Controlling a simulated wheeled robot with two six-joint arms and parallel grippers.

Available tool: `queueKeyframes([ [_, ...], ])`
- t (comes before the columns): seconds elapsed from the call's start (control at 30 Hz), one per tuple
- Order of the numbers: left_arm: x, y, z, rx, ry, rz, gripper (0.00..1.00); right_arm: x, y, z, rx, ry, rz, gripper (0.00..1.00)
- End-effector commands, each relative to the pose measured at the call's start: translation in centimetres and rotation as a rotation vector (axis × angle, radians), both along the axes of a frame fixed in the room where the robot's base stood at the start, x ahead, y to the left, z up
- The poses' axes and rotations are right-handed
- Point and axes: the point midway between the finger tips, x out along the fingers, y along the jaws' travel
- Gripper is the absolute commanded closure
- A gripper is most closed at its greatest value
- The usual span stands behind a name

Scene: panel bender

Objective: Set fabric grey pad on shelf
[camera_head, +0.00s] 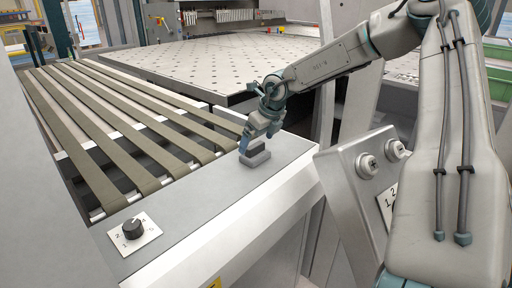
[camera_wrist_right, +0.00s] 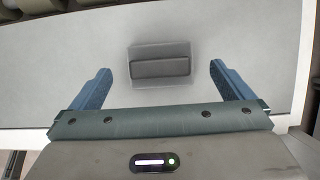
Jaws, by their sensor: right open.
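The grey pad (camera_head: 254,158) lies on the flat metal ledge of the machine, beside the belt conveyor. In the right wrist view the pad (camera_wrist_right: 160,65) is a small grey block with a raised darker part on top. My right gripper (camera_head: 260,138) is over the pad in the head view. In the right wrist view its two blue fingers (camera_wrist_right: 161,84) are wide apart, with the pad between and slightly beyond their tips, touching neither. I cannot make out the shelf for certain. My left gripper is not in view.
The metal ledge (camera_head: 200,210) is mostly bare, with a numbered rotary knob (camera_head: 132,229) at its near end. A belt conveyor (camera_head: 110,130) runs along its left. A perforated table (camera_head: 210,62) lies behind. A slanted panel with knobs (camera_head: 367,164) stands to the right.

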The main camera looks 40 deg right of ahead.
Motion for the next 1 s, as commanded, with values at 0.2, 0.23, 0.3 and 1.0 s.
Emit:
queueKeyframes([
  [0.2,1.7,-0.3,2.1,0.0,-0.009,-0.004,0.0,-1.0,-0.1,3.4,0.001,-0.005,0.001,0.0],
  [0.23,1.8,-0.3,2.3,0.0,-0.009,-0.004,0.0,-1.2,-0.1,3.8,0.001,-0.004,0.0,0.0],
  [0.3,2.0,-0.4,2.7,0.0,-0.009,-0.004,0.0,-1.6,-0.1,4.7,0.001,-0.003,0.0,0.0],
  [1.0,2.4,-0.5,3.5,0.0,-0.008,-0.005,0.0,-2.5,-0.2,6.7,0.0,0.001,0.0,0.0],
])
